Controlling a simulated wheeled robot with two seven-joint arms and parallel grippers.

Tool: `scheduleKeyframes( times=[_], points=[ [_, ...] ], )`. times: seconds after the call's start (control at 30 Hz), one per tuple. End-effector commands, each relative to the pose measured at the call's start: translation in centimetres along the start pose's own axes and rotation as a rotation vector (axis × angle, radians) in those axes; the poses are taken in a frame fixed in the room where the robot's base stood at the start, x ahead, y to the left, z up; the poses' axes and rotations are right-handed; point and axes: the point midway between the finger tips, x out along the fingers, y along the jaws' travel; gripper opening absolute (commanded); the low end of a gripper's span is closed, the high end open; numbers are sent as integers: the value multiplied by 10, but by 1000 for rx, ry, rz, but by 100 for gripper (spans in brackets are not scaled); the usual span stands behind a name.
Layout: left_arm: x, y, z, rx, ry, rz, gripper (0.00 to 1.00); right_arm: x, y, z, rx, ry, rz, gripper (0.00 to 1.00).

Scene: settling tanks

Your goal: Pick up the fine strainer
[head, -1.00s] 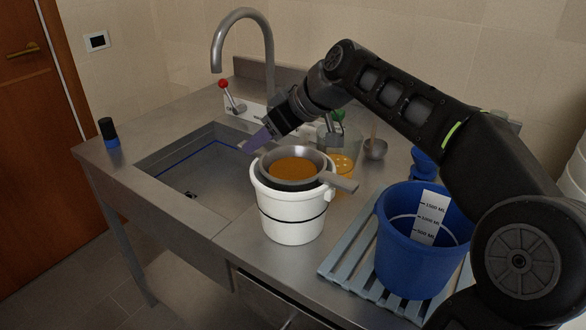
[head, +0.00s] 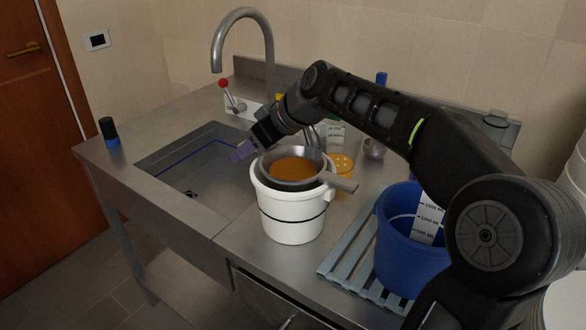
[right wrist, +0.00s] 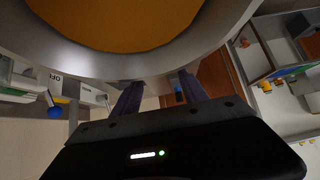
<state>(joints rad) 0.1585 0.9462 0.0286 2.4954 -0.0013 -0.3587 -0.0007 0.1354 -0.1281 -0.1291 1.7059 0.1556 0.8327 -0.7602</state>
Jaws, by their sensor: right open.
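The fine strainer (head: 341,182), a grey metal bowl with an orange-brown inside and a stubby handle pointing right, sits on top of the white bucket (head: 290,222). My right gripper (head: 243,150) is just beyond and left of the strainer's far left rim, with its purple fingers over the sink side. It is open and empty. In the right wrist view the two fingers (right wrist: 160,86) are apart below the curved grey rim of the strainer (right wrist: 130,62), close to it; contact cannot be told. My left gripper is not in view.
The sink (head: 190,165) lies left of the bucket, with a tall curved tap (head: 268,50) behind it. A blue bucket (head: 395,255) stands on a slatted rack (head: 345,270) at the right. A jar with an orange lid (head: 343,163) and a ladle (head: 374,150) stand behind the strainer.

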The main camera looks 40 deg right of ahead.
Motion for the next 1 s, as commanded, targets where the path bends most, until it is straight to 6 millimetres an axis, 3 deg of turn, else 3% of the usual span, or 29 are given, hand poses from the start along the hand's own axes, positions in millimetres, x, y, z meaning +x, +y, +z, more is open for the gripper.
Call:
scheduleKeyframes(
  times=[0.17, 0.8, 1.0],
  points=[
    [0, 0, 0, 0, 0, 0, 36, 0, 0, 0, 0, 0, 0, 51],
    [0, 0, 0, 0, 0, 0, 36, 0, 0, 0, 0, 0, 0, 0],
    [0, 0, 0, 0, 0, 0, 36, 0, 0, 0, 0, 0, 0, 0]
  ],
)
